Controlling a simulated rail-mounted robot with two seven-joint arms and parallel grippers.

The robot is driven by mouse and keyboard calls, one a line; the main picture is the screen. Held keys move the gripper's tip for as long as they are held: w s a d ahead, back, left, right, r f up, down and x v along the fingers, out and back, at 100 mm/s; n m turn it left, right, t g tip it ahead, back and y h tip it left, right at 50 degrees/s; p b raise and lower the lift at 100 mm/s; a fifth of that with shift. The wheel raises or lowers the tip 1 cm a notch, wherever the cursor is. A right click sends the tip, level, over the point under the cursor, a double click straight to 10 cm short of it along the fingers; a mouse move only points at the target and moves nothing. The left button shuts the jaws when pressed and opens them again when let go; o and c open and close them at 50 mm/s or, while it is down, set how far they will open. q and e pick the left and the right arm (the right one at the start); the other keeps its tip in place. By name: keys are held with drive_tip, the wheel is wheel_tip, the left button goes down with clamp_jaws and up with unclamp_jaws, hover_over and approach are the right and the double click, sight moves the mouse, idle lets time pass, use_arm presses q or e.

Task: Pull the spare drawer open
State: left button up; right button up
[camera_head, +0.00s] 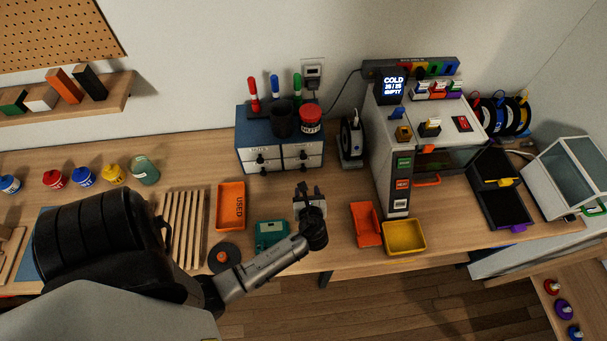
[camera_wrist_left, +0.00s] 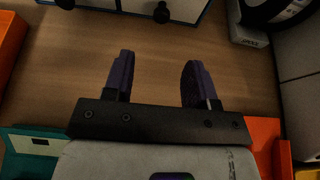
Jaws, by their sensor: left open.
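A small blue drawer cabinet (camera_head: 246,118) with white drawer fronts stands at the back of the bench. All its drawers look shut. One upper label seems to read NUTS; the others are too small to read, so I cannot tell which drawer is the spare one.
An orange tray (camera_head: 231,205) and a teal device (camera_head: 271,232) lie left of my gripper. Orange (camera_head: 365,224) and yellow (camera_head: 404,237) bins lie to its right. A spool holder (camera_head: 351,140) and the printer (camera_head: 385,115) stand right of the cabinet. Bench before the drawers is clear.

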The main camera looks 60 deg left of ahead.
sight(304, 171)
use_arm(q)
drive_tip(key=b+x, duration=0.1)
drive_tip(key=x, duration=1)
drive_tip(key=shift+w+f, duration=0.1)
drive_tip(key=shift+c, duration=0.2)
clamp_jaws()
